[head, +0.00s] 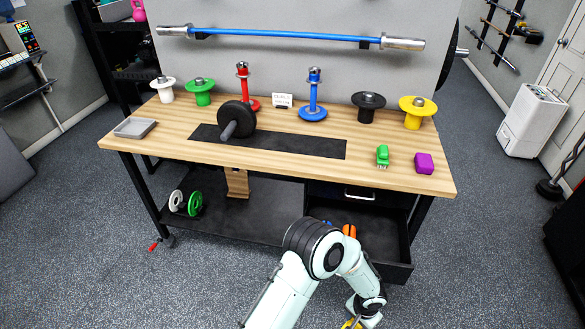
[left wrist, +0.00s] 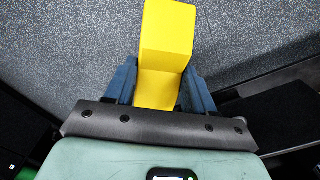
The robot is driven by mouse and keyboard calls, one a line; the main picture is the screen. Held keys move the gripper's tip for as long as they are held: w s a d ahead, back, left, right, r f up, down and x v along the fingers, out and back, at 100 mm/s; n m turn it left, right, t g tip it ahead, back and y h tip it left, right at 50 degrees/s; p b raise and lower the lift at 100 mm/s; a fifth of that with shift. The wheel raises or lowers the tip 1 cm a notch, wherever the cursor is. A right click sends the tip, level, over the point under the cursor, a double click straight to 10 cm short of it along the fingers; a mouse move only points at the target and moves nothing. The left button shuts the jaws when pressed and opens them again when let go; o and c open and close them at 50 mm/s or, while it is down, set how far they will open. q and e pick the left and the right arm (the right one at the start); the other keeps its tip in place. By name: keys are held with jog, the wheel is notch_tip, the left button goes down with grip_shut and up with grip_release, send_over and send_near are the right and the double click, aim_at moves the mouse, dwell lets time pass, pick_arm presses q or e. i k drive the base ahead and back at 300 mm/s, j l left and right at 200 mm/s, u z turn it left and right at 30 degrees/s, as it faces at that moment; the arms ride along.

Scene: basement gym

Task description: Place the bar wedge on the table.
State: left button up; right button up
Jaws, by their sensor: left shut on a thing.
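The yellow bar wedge (left wrist: 165,40) is held in my left gripper (left wrist: 160,88), whose blue fingers close on both its sides in the left wrist view. A small yellow part of it (head: 350,325) shows at the bottom edge of the head view, beside my left gripper (head: 358,319). The gripper and wedge are low, in front of the table and over the grey floor. The wooden table (head: 390,177) stands ahead, higher in the head view. My right gripper is not in view.
A dumbbell (head: 236,122) rests on the black mat (head: 310,147). Plate holders line the back. A green item (head: 382,156) and purple block (head: 424,163) sit right; a grey tray (head: 135,128) sits left. An open drawer (head: 398,271) juts out below. The front middle tabletop is clear.

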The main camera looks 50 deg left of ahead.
aim_at(289, 143)
jog(key=k+j+z, duration=0.1)
jog(key=j+z, duration=0.2)
jog(key=k+j+z, duration=0.15)
jog(key=j+z, duration=0.2)
jog(key=k+j+z, duration=0.1)
jog(key=j, duration=0.35)
jog(key=k+j, duration=0.3)
jog(key=j, duration=0.15)
jog(key=k+j+z, duration=0.15)
jog(key=j, duration=0.3)
jog(key=k+j, duration=0.25)
jog(key=j, duration=0.15)
jog(key=z, duration=0.05)
